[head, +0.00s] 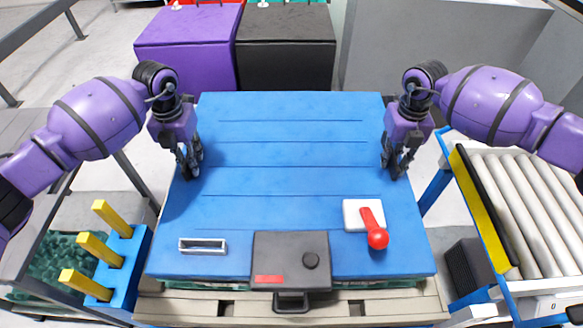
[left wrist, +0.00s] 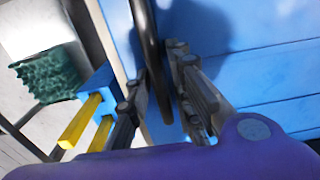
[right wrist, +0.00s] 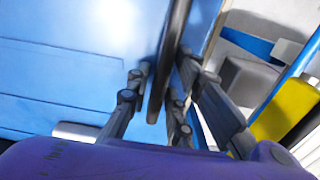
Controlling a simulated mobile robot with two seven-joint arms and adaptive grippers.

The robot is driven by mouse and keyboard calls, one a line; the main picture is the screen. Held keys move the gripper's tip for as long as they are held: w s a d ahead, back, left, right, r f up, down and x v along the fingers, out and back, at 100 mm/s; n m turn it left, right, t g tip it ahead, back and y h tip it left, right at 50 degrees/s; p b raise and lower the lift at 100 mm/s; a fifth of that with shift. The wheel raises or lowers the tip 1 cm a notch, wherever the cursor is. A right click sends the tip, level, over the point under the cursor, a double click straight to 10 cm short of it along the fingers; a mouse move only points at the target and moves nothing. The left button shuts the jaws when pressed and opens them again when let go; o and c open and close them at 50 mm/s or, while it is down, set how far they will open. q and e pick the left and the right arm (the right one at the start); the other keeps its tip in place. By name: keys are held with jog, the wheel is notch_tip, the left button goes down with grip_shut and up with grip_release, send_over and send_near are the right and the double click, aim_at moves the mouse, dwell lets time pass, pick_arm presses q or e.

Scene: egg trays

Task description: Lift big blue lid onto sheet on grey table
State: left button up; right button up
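The big blue lid (head: 285,160) is a wide flat panel with shallow grooves, filling the middle of the head view. My left gripper (head: 188,168) is at its left edge and my right gripper (head: 394,168) at its right edge. In the left wrist view, the fingers (left wrist: 160,85) close in on both sides of a dark curved handle bar (left wrist: 147,30) at the lid's edge. In the right wrist view, the fingers (right wrist: 163,75) stand likewise around another dark bar (right wrist: 178,25). Fingertip contact is partly hidden. I cannot make out the sheet or tell which surface is the grey table.
A white plate with a red-knobbed lever (head: 374,228), a black box (head: 290,255) and a small metal frame (head: 203,246) are at the lid's near side. A blue rack with yellow pegs (head: 120,255) stands left, a roller conveyor (head: 530,200) right. Purple (head: 188,45) and black (head: 287,50) boxes stand behind.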

pick_arm(q)
grip_shut()
pick_arm(e)
grip_shut()
